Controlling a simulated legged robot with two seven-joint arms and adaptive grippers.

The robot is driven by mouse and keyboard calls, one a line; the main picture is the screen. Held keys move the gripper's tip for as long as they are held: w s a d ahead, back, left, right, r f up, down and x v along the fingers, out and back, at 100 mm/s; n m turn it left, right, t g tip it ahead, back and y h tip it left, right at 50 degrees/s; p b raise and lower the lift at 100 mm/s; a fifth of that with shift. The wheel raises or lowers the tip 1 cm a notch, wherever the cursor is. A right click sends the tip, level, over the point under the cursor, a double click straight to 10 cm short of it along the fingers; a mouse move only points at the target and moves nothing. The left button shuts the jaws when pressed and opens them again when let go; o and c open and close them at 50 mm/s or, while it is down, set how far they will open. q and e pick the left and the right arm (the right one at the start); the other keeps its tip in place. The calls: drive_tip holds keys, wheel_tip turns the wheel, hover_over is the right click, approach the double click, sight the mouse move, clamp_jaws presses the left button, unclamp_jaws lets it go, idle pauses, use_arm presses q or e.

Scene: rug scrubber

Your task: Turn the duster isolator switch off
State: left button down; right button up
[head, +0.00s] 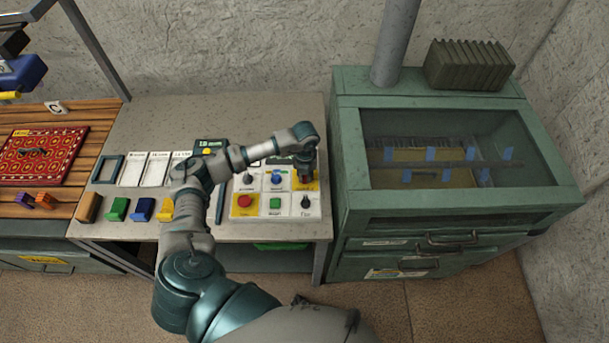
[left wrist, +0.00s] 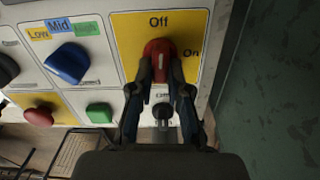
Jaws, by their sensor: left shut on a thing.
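The control panel (head: 262,204) lies on the grey bench. Its yellow isolator plate (left wrist: 130,37) fills the upper middle of the left wrist view, with "Off" printed at the top and "On" at the right. The red isolator knob (left wrist: 159,48) stands on this plate, its visible end towards "Off". My left gripper (left wrist: 160,72) is shut on the knob, one finger on each side. In the head view my left gripper (head: 305,174) reaches down over the panel's upper right corner and hides the knob. My right gripper is not in view.
Nearby are a blue Low/Mid/High knob (left wrist: 67,63), a red button (left wrist: 38,117), a green button (left wrist: 99,112) and a black knob (left wrist: 162,111). A green cabinet (head: 352,205) stands close on the right. Several coloured blocks line the bench's front left.

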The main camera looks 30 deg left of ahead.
sight(305, 176)
use_arm(q)
drive_tip(key=shift+w+r+n, duration=0.2)
drive_tip(key=shift+n, duration=0.4)
drive_tip(key=c, duration=1.3)
unclamp_jaws()
drive_tip(key=shift+o, duration=0.9)
drive_tip(key=shift+f, duration=0.15)
wheel_tip(305, 176, up, 12)
drive_tip(key=shift+a+f, duration=0.1)
drive_tip(key=shift+f, duration=0.05)
